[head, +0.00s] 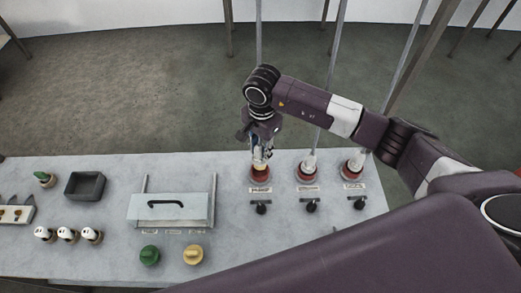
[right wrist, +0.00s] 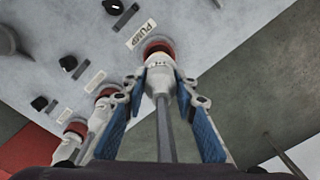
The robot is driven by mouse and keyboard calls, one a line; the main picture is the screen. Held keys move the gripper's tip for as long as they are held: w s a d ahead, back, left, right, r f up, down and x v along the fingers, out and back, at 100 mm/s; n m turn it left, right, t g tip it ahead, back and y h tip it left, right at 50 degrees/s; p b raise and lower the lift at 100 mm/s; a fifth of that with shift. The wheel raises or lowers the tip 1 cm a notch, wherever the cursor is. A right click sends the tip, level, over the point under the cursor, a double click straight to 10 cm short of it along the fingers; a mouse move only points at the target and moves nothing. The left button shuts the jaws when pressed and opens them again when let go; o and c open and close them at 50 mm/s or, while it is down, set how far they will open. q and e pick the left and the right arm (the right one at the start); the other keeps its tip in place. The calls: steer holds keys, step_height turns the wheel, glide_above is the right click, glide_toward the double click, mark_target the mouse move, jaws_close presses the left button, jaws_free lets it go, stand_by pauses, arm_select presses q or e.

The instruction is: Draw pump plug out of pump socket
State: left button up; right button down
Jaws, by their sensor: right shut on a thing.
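The pump socket (right wrist: 159,47) is a red ring beside the label PUMP (right wrist: 141,34) in the right wrist view. In the head view it is the leftmost of three red sockets (head: 260,178). The pump plug (right wrist: 159,78) is white with a grey cable, and its end meets the red ring. I cannot tell how deep it sits. My right gripper (right wrist: 159,76) is shut on the plug, with a finger on each side. In the head view the right gripper (head: 260,157) is above the socket and partly hides the plug. My left gripper is not in view.
Two more white plugs in red sockets (head: 306,173) (head: 352,168) stand to the right, with cables rising. Black knobs (head: 261,207) line the front of the sockets.

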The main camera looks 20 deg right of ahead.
steer(key=shift+r+p, duration=0.3)
steer(key=shift+r, duration=1.2)
